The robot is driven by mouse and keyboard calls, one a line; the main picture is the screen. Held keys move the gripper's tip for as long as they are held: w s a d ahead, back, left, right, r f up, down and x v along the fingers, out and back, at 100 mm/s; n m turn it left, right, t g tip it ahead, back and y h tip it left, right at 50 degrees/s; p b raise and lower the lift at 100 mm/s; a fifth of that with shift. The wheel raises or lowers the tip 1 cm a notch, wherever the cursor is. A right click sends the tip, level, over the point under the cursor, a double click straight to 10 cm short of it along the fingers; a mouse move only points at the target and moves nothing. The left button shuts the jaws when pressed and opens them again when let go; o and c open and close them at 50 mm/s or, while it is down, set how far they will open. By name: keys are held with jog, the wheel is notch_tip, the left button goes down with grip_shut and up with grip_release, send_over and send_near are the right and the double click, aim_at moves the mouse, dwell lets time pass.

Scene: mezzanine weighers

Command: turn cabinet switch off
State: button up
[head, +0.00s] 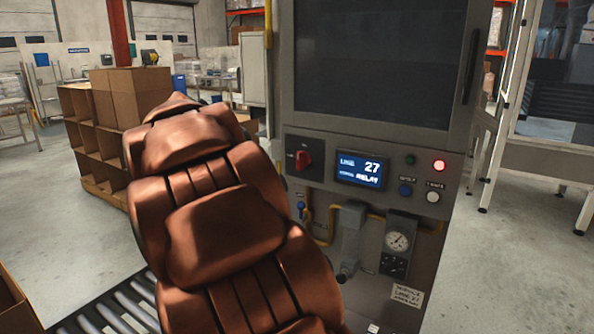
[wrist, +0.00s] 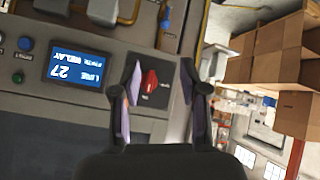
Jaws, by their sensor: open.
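The cabinet (head: 350,140) stands upright with a grey control panel. Its red rotary switch (head: 303,159) sits on a dark plate at the panel's left side. In the wrist view the red switch (wrist: 149,82) appears in the picture turned about, its handle roughly upright there; the plate's markings are too small to read. My gripper (wrist: 160,66) is open and empty, with the switch showing between its fingers, nearer the left finger. I see no contact, and the remaining gap in depth is unclear. In the head view the gripper is hidden behind my brown arm.
Right of the switch are a lit display (head: 360,169), a glowing red lamp (head: 439,165) and several buttons. A gauge (head: 397,241) and yellow piping (head: 376,212) lie below. Cardboard boxes (head: 128,95) stand at left, and a roller conveyor (head: 118,310) lies in front.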

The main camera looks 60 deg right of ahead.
aim_at(298, 154)
jog(key=shift+w+d+r+m+g+h+b, duration=0.1)
jog(key=shift+w+d+r+m+h+b, duration=0.35)
jog(key=shift+d, duration=3)
jog(key=shift+w+d+r+m+g+h+b, duration=0.1)
jog(key=shift+w+d+m+h+b, duration=0.5)
jog(key=shift+d, duration=2.8)
jog(key=shift+w+d+r+m+g+h+b, duration=0.2)
jog(key=shift+w+d+m+h, duration=0.65)
jog(key=shift+d, duration=2.6)
jog(key=shift+s+m, duration=0.25)
jog(key=shift+m, duration=0.05)
grip_shut()
